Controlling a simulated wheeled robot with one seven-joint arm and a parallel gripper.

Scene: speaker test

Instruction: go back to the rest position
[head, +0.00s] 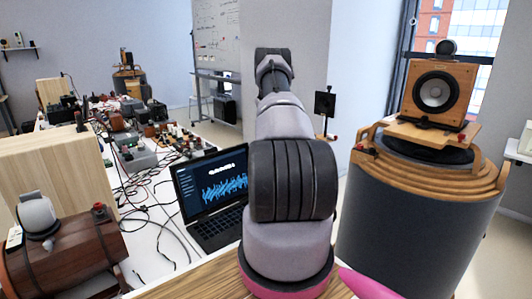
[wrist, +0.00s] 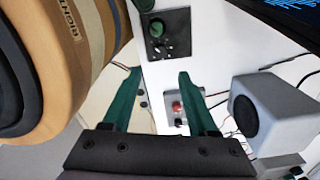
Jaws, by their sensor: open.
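My gripper (wrist: 159,74) shows in the wrist view as two green fingers on a dark mount, spread apart. No object is held between them. A white table surface with a small grey box and red button (wrist: 175,108) shows beyond and between the fingers. In the head view my arm reaches up and away through the middle of the picture, and my gripper's fingers cannot be seen there.
In the wrist view a tan, dark-banded round body (wrist: 88,45) is close on the left, a black knob box (wrist: 168,32) is ahead, and a pale speaker (wrist: 268,112) is right. In the head view a laptop (head: 210,190) stands left of my arm, a wooden speaker (head: 434,92) right.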

